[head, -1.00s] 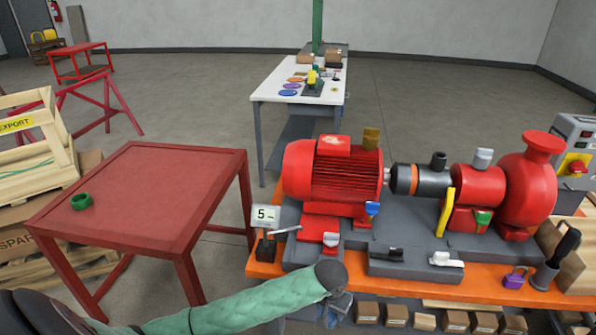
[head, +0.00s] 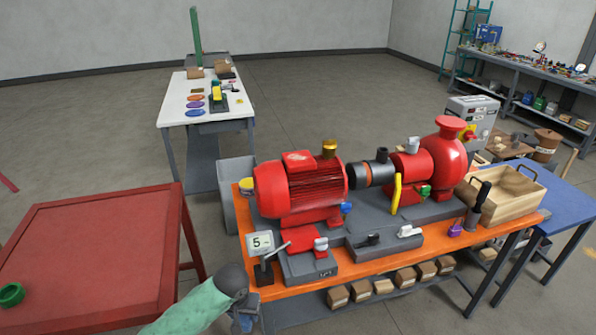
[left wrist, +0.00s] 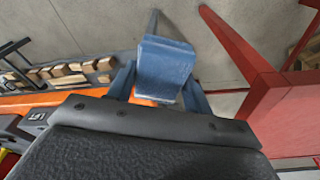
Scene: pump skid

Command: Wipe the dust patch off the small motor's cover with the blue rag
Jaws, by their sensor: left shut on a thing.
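The red finned motor (head: 300,190) sits on the grey skid at the back of the orange bench. A red box-like cover (head: 298,158) is on its top; a dust patch cannot be made out clearly there. My left gripper (head: 245,318) is low at the bench's front left corner, well below and in front of the motor. In the left wrist view it is shut on a folded blue rag (left wrist: 164,68), which hangs out over the floor beside the bench edge. The head view hardly shows the rag. My right gripper is not in view.
A red table (head: 95,250) is to the left, with a green ring (head: 11,294). A wooden tray (head: 500,205) and the red pump (head: 446,165) are right.

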